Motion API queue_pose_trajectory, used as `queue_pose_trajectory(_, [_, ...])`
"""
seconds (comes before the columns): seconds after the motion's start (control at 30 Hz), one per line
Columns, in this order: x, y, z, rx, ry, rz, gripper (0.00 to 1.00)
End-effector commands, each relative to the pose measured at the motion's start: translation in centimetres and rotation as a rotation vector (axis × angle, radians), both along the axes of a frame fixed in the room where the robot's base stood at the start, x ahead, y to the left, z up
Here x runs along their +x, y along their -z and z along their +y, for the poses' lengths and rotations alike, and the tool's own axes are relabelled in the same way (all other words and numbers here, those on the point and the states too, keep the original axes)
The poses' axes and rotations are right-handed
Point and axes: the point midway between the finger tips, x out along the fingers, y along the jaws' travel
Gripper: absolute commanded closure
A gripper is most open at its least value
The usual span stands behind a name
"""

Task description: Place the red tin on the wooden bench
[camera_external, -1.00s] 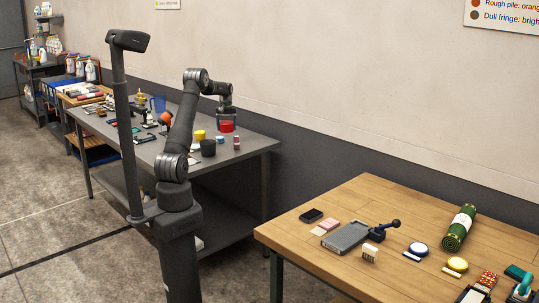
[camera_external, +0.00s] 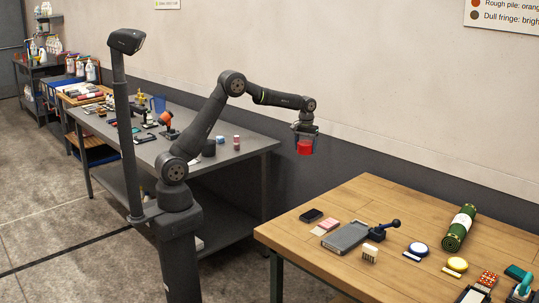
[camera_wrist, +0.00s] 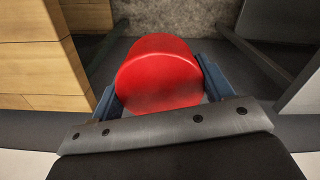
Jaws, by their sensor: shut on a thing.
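The red tin (camera_external: 305,147) hangs in my gripper (camera_external: 304,138), in the air between the grey table and the wooden bench (camera_external: 350,205). In the wrist view the red tin (camera_wrist: 160,75) fills the space between the two blue fingers of my gripper (camera_wrist: 160,88), which is shut on its sides. The bench's wooden edge (camera_wrist: 30,60) shows at the left of the wrist view, and bare floor lies below the tin. The tin is higher than the bench top and left of it in the external view.
The bench's far-left corner area is bare. The grey table (camera_external: 255,143) stands left, the wall behind.

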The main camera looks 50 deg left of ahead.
Motion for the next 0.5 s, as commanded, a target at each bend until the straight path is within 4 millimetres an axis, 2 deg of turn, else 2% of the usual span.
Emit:
queue_pose_trajectory(0.03, [-0.8, 0.0, -2.9, 0.000, 0.037, -0.001, 0.52])
queue_pose_trajectory(0.1, [-2.0, -0.1, -6.4, -0.001, 0.079, -0.001, 0.52])
queue_pose_trajectory(0.27, [-5.5, -0.1, -14.1, 0.000, 0.174, 0.000, 0.52])
queue_pose_trajectory(0.5, [-12.3, -0.1, -24.6, 0.000, 0.316, 0.000, 0.52])
